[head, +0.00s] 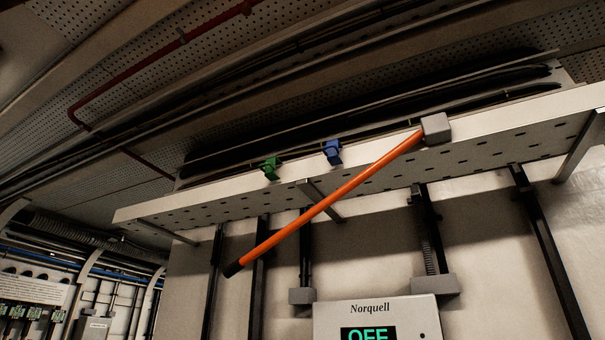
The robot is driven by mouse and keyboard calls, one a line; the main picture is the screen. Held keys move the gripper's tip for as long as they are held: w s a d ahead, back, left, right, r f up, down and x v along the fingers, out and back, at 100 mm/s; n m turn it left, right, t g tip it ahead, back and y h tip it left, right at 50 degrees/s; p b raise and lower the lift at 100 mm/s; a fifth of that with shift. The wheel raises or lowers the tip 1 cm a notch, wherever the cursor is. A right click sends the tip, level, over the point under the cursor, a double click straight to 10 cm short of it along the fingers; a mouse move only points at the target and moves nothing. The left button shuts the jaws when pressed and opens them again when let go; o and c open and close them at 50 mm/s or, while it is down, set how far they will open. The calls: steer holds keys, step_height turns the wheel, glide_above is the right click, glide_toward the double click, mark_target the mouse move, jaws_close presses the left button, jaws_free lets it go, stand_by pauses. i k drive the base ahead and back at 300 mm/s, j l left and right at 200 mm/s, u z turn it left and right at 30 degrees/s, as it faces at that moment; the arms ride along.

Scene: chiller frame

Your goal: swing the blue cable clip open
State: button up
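The blue cable clip (332,152) sits on the front edge of the overhead cable tray (470,131), near the middle of the head view. Black cables (365,120) run in the tray behind it. I cannot tell from this angle whether the clip is open or shut. A similar green clip (270,168) sits on the same edge to its left. My gripper is not in view.
An orange rod (325,203) with a dark tip slants down left from a grey block (435,128) on the tray edge, passing right of and below the blue clip. A Norquell panel (376,318) reading OFF is below. Brackets support the tray.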

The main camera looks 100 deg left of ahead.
mark_target(333, 146)
steer(key=u, duration=0.45)
steer(key=k+l+u, duration=0.1)
steer(key=u, duration=0.4)
steer(key=k+u, duration=0.1)
steer(key=u, duration=0.35)
steer(key=k+u, duration=0.1)
steer(key=u, duration=0.35)
